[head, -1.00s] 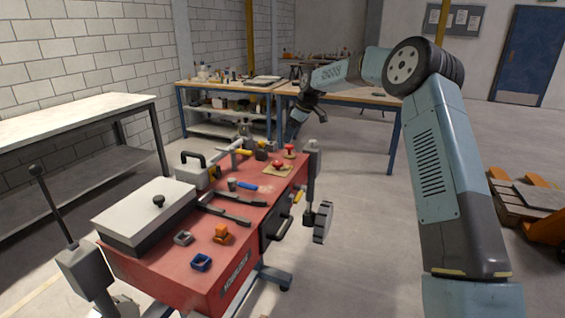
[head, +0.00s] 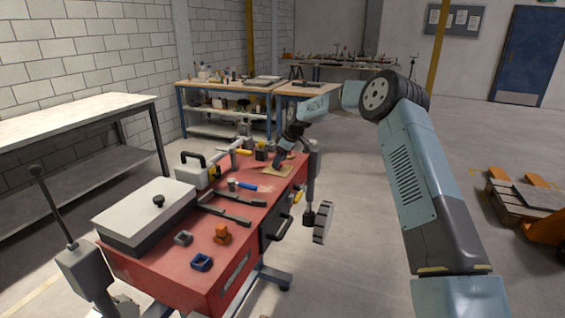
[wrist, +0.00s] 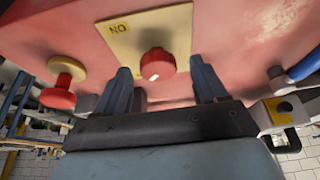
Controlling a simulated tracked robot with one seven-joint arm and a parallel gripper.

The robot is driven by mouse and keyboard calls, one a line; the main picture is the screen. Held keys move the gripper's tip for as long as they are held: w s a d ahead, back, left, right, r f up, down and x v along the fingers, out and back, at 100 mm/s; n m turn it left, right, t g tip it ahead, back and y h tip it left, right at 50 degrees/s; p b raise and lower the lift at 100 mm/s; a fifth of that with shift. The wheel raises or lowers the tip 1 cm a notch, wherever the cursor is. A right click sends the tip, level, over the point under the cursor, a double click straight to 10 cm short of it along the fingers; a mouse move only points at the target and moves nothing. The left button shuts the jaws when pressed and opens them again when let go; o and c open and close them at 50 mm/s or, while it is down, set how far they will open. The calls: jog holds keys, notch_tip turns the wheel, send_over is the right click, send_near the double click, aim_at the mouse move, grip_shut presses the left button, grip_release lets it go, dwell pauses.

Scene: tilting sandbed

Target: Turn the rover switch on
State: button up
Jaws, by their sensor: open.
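The rover switch is a red knob (wrist: 157,64) with a white mark, on a yellow plate (wrist: 118,45) lettered "ON", seen upside down in the wrist view. The plate also shows on the red workbench in the head view (head: 270,172), where my gripper hides the knob. My gripper (wrist: 163,88) is open, with one finger either side of the knob in the wrist view. I cannot tell whether the fingers touch it. In the head view my gripper (head: 279,163) points down over the plate.
A second red knob (wrist: 58,98) on a yellowish base stands left of the switch in the wrist view. The red bench (head: 170,262) also carries a white-lidded box (head: 145,210), dark bars (head: 225,215), a blue-handled tool (head: 247,186) and small blocks.

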jog(key=shift+w+a+f, duration=0.1)
jog(key=shift+a+f, duration=0.1)
jog(key=shift+f, duration=0.35)
jog(key=shift+c, duration=0.4)
